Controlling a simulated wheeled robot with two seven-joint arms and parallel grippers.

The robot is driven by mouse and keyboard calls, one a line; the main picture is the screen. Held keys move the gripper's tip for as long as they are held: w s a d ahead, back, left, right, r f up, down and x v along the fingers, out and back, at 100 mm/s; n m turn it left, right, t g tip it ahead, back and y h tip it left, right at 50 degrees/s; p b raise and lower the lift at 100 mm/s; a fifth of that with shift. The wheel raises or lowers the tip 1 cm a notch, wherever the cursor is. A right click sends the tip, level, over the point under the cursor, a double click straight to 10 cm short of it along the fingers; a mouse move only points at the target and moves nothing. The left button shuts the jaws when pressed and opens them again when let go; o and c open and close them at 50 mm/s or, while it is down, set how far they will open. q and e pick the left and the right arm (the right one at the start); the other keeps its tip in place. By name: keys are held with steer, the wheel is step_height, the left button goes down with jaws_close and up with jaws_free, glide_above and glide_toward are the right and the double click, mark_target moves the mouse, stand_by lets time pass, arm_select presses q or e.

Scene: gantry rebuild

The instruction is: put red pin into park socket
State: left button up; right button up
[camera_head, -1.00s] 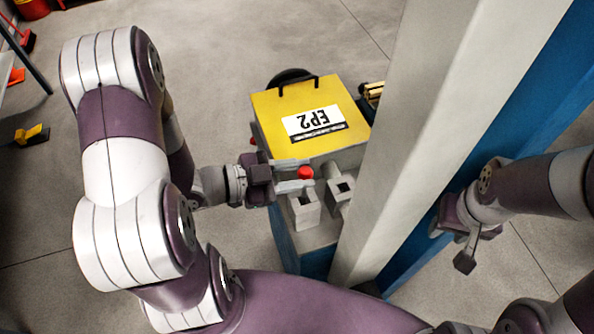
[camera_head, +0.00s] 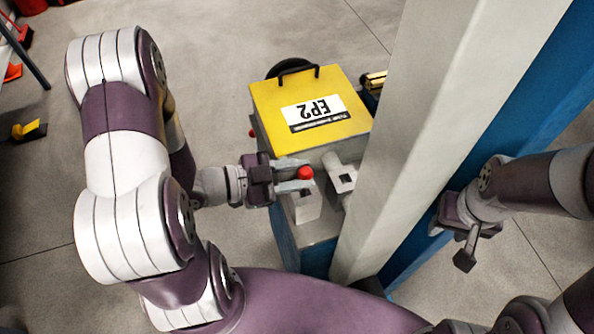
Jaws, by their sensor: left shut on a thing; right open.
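The red pin (camera_head: 305,173) shows only its round red head. My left gripper (camera_head: 297,181) is shut on it, above a grey square socket block (camera_head: 307,208) at the near end of the yellow-topped cabinet. The gripper covers the top of that block, so I cannot tell whether the pin's lower end is in its hole. A second grey socket (camera_head: 343,181), with a dark square hole, stands to its right beside the column. I cannot tell which is the park socket. My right gripper (camera_head: 468,250) is open and empty, right of the column.
The yellow cabinet top (camera_head: 280,100), labelled EP2, carries a black handle. A tall grey and blue column (camera_head: 410,140) stands between my two grippers, close to the right socket. Clear floor lies left of the cabinet.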

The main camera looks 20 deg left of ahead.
stand_by(0.4)
arm_select(q)
steer(key=shift+f+b, duration=0.75)
steer(key=shift+f, duration=0.25)
steer(key=o, duration=1.7)
steer(key=shift+r, duration=0.1)
step_height(320, 180, up, 8)
steer(key=p, duration=0.8)
